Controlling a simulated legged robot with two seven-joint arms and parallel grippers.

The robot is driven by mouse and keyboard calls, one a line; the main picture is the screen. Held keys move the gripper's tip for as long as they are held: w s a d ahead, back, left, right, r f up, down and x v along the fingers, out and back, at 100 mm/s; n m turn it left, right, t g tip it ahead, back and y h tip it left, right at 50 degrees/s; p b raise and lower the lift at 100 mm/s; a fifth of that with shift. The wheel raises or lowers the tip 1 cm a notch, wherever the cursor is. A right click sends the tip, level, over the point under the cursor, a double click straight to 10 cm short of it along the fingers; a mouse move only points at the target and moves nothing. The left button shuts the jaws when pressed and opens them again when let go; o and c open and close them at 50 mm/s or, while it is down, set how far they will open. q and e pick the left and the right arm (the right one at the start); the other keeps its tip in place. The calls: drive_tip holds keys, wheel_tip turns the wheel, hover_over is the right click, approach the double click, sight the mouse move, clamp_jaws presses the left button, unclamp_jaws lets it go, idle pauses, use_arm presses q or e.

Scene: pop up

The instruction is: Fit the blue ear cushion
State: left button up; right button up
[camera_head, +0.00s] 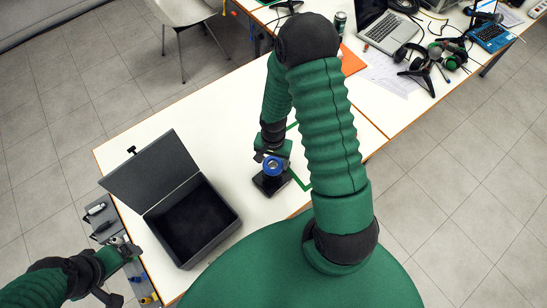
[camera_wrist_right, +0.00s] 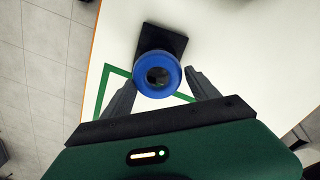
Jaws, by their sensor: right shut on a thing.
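The blue ear cushion (camera_wrist_right: 158,92) is a ring with a dark round centre in the right wrist view. In the head view the blue ear cushion (camera_head: 266,169) is at my right gripper (camera_head: 272,160). That gripper (camera_wrist_right: 160,82) is shut on it, with one finger on either side. A black square-based stand (camera_wrist_right: 160,37) on the white table is just behind the cushion. The stand (camera_head: 271,186) also shows below the gripper in the head view. I cannot tell whether cushion and stand touch. My left gripper (camera_head: 128,252) is at lower left; its jaws are unclear.
An open dark box (camera_head: 222,238) with its lid raised stands left of the stand. A grey tray (camera_head: 103,215) with small items lies left of the box. Green tape (camera_head: 300,181) marks the table. A laptop (camera_head: 383,30) and headphones (camera_head: 415,55) lie far right.

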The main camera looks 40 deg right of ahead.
drive_tip(key=shift+a, duration=0.25)
drive_tip(key=shift+a+f+b, duration=0.15)
drive_tip(key=shift+f+b, duration=0.15)
drive_tip(key=shift+b, duration=0.05)
wheel_tip(320, 180, down, 4)
drive_tip(key=b, duration=0.2)
drive_tip(key=shift+r+b, duration=0.25)
drive_tip(key=shift+b, duration=0.05)
drive_tip(key=shift+d+f, duration=0.15)
drive_tip(key=shift+d, duration=0.15)
drive_tip(key=shift+s+a+r, duration=0.1)
drive_tip(key=shift+a+r, duration=0.1)
drive_tip(key=shift+a, duration=0.1)
use_arm(q)
drive_tip(key=f, duration=0.3)
drive_tip(key=shift+a, duration=0.4)
use_arm(e)
drive_tip(key=shift+a, duration=0.15)
use_arm(q)
drive_tip(key=shift+d+r, duration=0.1)
